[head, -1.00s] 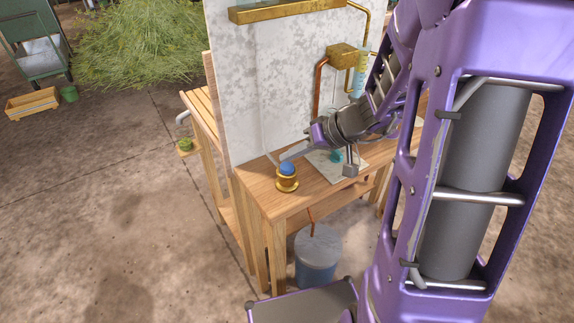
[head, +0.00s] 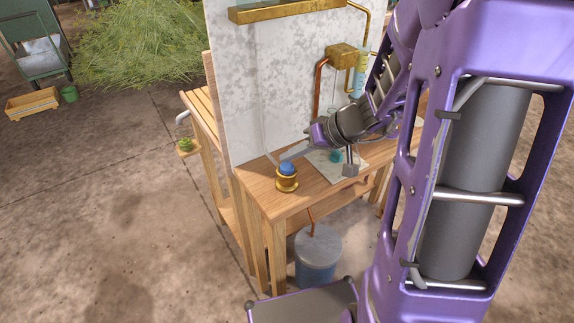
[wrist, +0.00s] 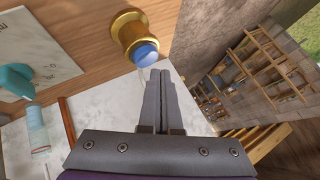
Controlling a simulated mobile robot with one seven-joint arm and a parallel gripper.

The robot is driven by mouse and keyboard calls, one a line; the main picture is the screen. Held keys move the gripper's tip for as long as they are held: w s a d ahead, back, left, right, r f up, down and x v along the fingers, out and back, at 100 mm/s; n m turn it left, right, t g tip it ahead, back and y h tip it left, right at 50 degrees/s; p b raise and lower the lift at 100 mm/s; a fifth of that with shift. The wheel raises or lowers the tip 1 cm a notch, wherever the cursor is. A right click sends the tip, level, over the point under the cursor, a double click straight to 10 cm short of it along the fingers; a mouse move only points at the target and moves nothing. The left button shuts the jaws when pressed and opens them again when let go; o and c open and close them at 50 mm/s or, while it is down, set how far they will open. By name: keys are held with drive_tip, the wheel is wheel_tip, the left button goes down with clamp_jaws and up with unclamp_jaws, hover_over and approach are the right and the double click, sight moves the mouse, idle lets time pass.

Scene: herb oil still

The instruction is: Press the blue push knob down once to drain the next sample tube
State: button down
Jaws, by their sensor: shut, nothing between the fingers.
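The blue push knob (head: 287,168) sits in a brass collar (head: 287,182) near the left front corner of the wooden bench (head: 262,204). In the wrist view the blue knob (wrist: 146,54) stands out from its brass base, just beyond my fingertips. My gripper (head: 284,156) is shut and empty, its fingers pointing left with the tips at the upper edge of the knob. In the wrist view my gripper (wrist: 160,74) shows its two fingers together. I cannot tell whether the tips touch the knob. The sample tube (head: 362,82) hangs at the brass block's side, partly behind my arm.
A pale upright panel (head: 270,90) stands behind the bench. A bucket (head: 317,250) stands below. The bench's left front corner is clear.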

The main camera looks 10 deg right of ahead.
sight(291, 168)
drive_tip(key=shift+f, duration=0.2)
drive_tip(key=shift+f, duration=0.25)
drive_tip(key=shift+f, duration=0.45)
idle(0.7)
drive_tip(key=shift+r, duration=0.85)
drive_tip(key=shift+r+p, duration=0.15)
drive_tip(key=shift+p, duration=0.15)
drive_tip(key=shift+r+p, duration=1.15)
drive_tip(key=shift+r, duration=1.25)
